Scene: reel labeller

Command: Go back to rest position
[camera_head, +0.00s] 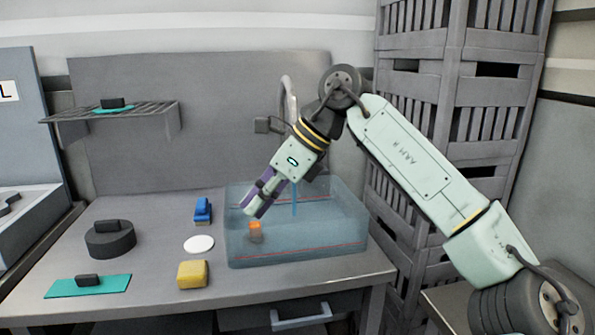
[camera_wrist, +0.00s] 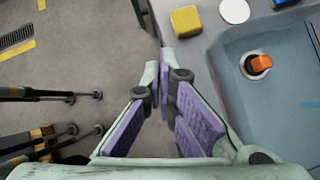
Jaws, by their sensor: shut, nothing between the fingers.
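My arm reaches in from the right in the head view, bent at the elbow. My gripper (camera_head: 254,207) has purple finger pads and points down and to the left over the water basin (camera_head: 345,240). In the wrist view my gripper (camera_wrist: 165,88) shows its fingers shut with nothing between them, over the table's front edge. An orange piece on a dark base (camera_head: 255,230) sits in the basin below the fingers, apart from them. It also shows in the wrist view (camera_wrist: 261,64).
A yellow block (camera_head: 193,274), white disc (camera_head: 199,244), blue object (camera_head: 203,210), dark round piece (camera_head: 110,242) and green plate (camera_head: 75,287) lie left of the basin. A wire shelf (camera_head: 150,112) hangs above. Stacked grey crates (camera_head: 425,130) stand at right.

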